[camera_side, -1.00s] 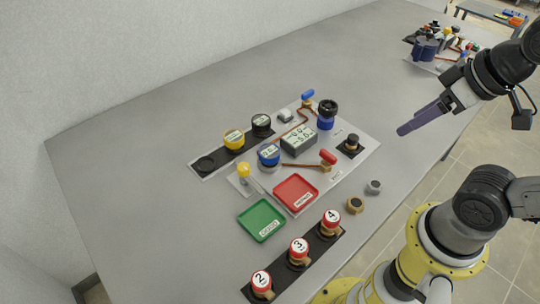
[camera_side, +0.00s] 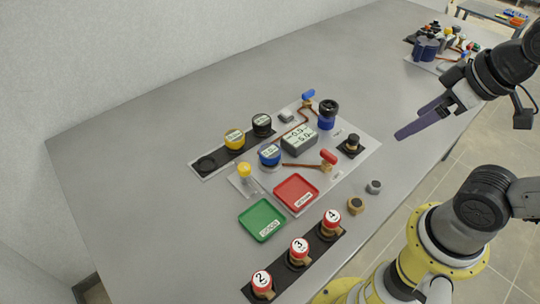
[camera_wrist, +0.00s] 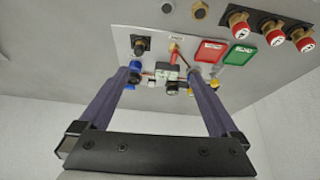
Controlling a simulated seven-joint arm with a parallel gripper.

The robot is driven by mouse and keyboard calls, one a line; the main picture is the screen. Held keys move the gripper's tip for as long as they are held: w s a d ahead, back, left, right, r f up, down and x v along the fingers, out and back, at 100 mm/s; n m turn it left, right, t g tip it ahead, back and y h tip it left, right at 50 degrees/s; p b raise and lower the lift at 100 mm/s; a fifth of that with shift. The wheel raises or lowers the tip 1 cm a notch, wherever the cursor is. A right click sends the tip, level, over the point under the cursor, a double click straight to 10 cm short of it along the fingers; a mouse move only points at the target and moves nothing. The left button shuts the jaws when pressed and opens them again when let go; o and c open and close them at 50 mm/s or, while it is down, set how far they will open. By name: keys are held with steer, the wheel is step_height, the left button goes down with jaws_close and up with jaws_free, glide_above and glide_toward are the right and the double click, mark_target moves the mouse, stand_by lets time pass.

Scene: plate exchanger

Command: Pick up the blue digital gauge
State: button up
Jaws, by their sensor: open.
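The blue digital gauge (camera_side: 269,154) is a round blue body with a pale display on top. It sits upright on the white panel (camera_side: 344,168), left of a grey display box (camera_side: 299,140), in the side view. I cannot pick it out surely in the wrist view. My gripper (camera_side: 410,122) is at the right of the side view, well above and right of the panel, apart from the gauge. Its two long purple fingers are spread and empty. In the wrist view the open gripper (camera_wrist: 159,73) shows the panel parts beyond its fingertips.
A yellow gauge (camera_side: 233,139) and a black gauge (camera_side: 262,124) stand in a black rack with an empty spot. A yellow-topped part (camera_side: 244,171), red-handled valve (camera_side: 328,157) and blue-black knob (camera_side: 327,113) stand near the gauge. Green (camera_side: 261,220) and red (camera_side: 296,193) trays lie in front.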

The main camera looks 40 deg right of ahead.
steer(key=w+a+r+n, duration=0.1)
steer(key=w+r+n, duration=0.5)
steer(key=n, duration=0.1)
steer(key=n+g, duration=0.6)
steer(key=n, duration=0.3)
glide_above(268, 151)
step_height(268, 151, down, 11)
step_height(268, 151, down, 13)
steer(key=shift+r, duration=0.1)
jaws_close()
